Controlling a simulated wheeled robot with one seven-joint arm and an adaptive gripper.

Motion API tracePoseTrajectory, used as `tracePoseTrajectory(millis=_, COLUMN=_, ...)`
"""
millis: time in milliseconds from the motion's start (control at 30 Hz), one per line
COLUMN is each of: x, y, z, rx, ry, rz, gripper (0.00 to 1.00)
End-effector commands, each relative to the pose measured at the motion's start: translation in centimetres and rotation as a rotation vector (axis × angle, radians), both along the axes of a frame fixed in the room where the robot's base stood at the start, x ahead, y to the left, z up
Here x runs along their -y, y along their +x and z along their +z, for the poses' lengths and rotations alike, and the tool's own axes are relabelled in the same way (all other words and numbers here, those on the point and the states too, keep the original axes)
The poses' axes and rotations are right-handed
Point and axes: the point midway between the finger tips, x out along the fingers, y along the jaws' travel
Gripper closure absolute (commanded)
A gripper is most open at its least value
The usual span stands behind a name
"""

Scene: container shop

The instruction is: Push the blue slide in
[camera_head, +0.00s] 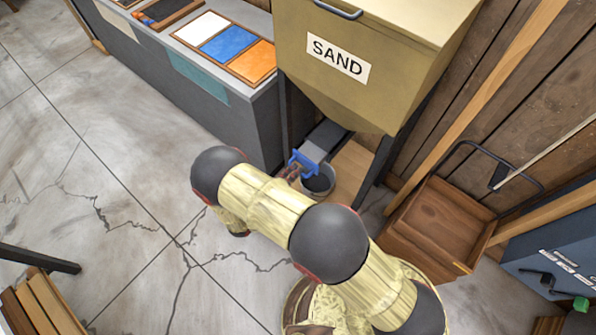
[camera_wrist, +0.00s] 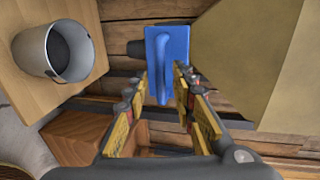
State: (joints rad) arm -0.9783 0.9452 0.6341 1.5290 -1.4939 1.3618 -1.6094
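The blue slide (camera_wrist: 177,45) shows in the wrist view as a blue plate with a raised blue handle, straight ahead of my gripper (camera_wrist: 162,82). The gripper's two fingers are apart, one on each side of the handle's lower end, with gaps visible on both sides. I cannot tell how deep the handle sits between them. In the head view the blue slide (camera_head: 303,163) is at the grey chute under the hopper marked SAND (camera_head: 350,30). There my gripper is mostly hidden behind my arm, close to the slide.
A grey bucket (camera_head: 322,182) stands below the chute on a wooden board; it also shows in the wrist view (camera_wrist: 38,50). The hopper's dark leg (camera_head: 378,160) stands right of it. A wooden cart (camera_head: 440,215) is further right. A grey counter (camera_head: 215,85) is left; open floor lies before it.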

Motion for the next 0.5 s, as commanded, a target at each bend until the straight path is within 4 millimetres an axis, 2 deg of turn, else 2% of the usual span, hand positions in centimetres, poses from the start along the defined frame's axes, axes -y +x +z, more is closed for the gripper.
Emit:
tracePoseTrajectory(millis=200, x=1.4, y=1.8, z=-0.5, rx=0.0, ry=0.001, rz=-0.001, gripper=0.74)
tracePoseTrajectory(millis=500, x=1.6, y=2.1, z=-0.5, rx=0.0, ry=0.002, rz=0.0, gripper=0.74)
